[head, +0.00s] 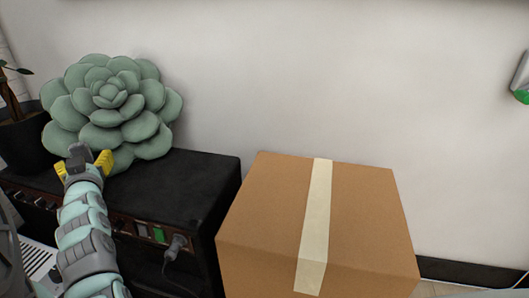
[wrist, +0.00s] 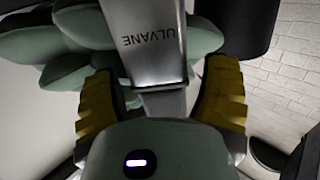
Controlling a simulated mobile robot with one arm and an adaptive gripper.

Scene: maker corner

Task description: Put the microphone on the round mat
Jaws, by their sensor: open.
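A grey metal body lettered "ULVANE" (wrist: 155,45) stands between my fingers in the wrist view, and its top is cut off. It looks like the microphone, but I cannot be sure. In the head view, a small dark grey piece (head: 78,153) shows between the fingertips. My gripper (head: 84,165) is open, its yellow fingers on either side of the grey body, by the front of the succulent cushion. The fingers also show in the wrist view (wrist: 163,100), with gaps beside the narrow grey neck. I see no round mat in either view.
A green succulent cushion (head: 110,110) sits on a black amplifier (head: 195,185) with knobs and a plugged cable in front. A taped cardboard box (head: 265,215) stands to its right. A potted plant (head: 22,140) is at far left. The wall is close behind.

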